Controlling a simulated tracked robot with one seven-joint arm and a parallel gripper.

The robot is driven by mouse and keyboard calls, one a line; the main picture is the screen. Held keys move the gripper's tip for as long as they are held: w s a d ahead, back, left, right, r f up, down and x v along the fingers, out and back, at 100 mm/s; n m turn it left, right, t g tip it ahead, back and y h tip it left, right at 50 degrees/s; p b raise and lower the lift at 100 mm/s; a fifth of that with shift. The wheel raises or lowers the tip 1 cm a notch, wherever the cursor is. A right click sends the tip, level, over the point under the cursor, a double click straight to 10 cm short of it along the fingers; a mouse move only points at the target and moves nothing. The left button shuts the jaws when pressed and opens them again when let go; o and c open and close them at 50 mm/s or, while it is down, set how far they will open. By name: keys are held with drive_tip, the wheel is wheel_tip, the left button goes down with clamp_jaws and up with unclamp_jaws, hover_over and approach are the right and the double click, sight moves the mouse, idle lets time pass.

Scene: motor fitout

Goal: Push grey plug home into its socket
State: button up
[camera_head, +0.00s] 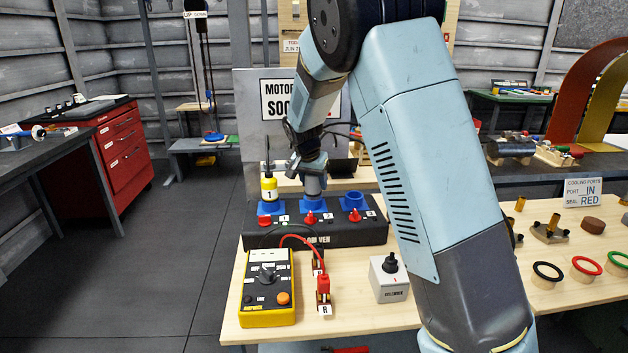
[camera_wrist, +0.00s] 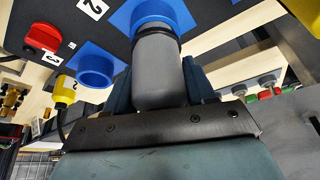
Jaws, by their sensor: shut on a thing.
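The grey plug (camera_head: 313,186) is upright in my gripper (camera_head: 309,168), above the middle blue socket (camera_head: 314,204) of the black socket box (camera_head: 340,235). My gripper is shut on the plug. In the wrist view the grey plug (camera_wrist: 158,75) runs between the fingers to a blue socket (camera_wrist: 148,12), and its far end meets the socket's ring. How deep it sits I cannot tell. The right blue socket (camera_head: 354,201) is empty.
Red knobs line the box front. A yellow multimeter (camera_head: 267,290) with red and black leads lies in front of the box. A small grey switch box (camera_head: 389,279) stands to its right. Coloured rings (camera_head: 586,268) lie further right, beyond my arm.

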drive_tip(key=shift+f, duration=0.6)
drive_tip(key=o, duration=1.2)
drive_tip(key=v, duration=1.3)
drive_tip(key=shift+r, duration=0.35)
